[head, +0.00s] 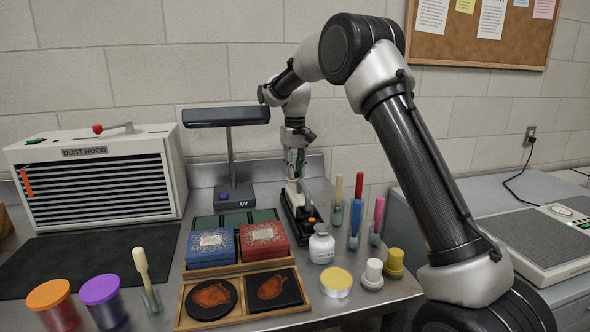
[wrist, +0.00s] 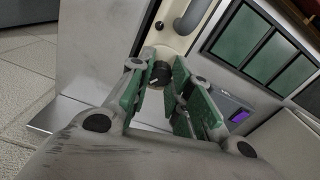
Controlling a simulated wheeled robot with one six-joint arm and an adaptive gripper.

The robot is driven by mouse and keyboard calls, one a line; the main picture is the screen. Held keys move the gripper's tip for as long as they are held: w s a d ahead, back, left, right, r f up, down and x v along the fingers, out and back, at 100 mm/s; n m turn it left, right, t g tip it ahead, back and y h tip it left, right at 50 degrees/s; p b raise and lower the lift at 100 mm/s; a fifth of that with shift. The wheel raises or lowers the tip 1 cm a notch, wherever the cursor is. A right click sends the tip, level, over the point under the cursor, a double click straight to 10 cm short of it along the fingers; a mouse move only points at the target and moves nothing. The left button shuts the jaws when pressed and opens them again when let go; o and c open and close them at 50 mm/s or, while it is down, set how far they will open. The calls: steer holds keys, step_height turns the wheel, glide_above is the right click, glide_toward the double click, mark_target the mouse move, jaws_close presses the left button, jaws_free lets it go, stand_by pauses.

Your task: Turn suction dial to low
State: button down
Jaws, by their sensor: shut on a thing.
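The suction dial (wrist: 160,75) is a small dark knob with a pale mark, on a cream-coloured device (wrist: 167,37) in the wrist view. My gripper (wrist: 157,86) has its green-padded fingers on either side of the dial, shut on it. In the head view, my gripper (head: 294,176) points down at the device's cream upright (head: 291,198), which stands on a black base. The dial itself is hidden there by the gripper, and I cannot read its setting.
The UV lamp (head: 232,150) stands just left of the device. Blue (head: 210,247) and red (head: 264,240) boxes, a white bottle (head: 321,246) and several upright-handled tools crowd the front and right. A dust hood (head: 100,180) stands at far left. The dark mat (head: 90,255) has free room.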

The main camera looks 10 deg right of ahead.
steer(key=n, duration=0.6)
steer(key=shift+n, duration=0.3)
stand_by(0.5)
steer(key=c, duration=1.3)
jaws_free()
steer(key=shift+o, duration=0.2)
step_height(320, 180, up, 12)
